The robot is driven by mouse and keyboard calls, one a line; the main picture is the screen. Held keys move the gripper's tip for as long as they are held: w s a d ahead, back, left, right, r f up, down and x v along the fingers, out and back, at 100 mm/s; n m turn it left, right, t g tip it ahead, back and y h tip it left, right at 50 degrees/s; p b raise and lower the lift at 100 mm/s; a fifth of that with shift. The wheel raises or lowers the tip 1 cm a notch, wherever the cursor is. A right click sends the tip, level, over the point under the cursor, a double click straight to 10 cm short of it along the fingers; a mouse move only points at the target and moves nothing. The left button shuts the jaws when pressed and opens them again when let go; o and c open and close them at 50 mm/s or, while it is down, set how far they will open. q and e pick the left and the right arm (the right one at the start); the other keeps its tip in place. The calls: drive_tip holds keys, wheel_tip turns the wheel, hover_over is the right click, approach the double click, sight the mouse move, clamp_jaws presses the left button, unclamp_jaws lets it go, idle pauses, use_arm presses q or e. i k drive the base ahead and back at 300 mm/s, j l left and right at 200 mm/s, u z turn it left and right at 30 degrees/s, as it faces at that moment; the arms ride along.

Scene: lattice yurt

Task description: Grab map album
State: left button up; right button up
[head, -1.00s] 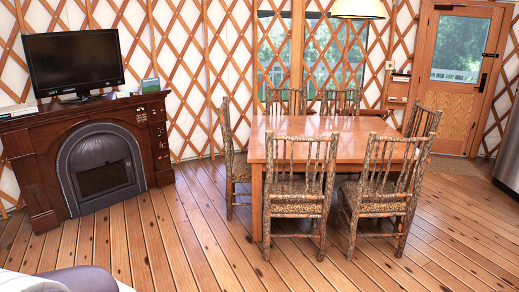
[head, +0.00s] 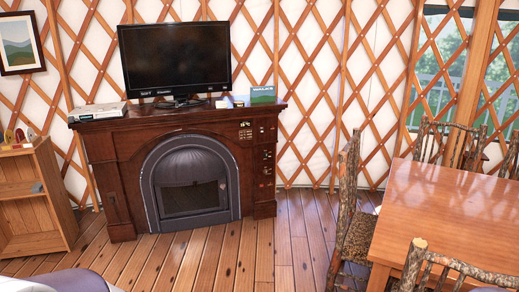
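A small upright book with a green and blue cover (head: 263,95) stands at the right end of the dark wooden fireplace mantel (head: 170,113). Its cover has pale lettering too small to read surely; it may be the map album. Neither of my grippers shows in the head view.
A black television (head: 174,55) stands mid-mantel, with a flat grey device (head: 98,110) to its left. A low wooden shelf (head: 35,195) is at the left. A wooden table (head: 440,215) and log chairs (head: 352,215) fill the right. Plank floor (head: 290,235) lies open before the fireplace.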

sight(261, 94)
drive_tip(key=i+j, duration=0.25)
drive_tip(key=i, duration=0.95)
drive_tip(key=i+j+u, duration=0.15)
drive_tip(key=i, duration=1.05)
drive_tip(key=i+j, duration=0.15)
drive_tip(key=i, duration=1.05)
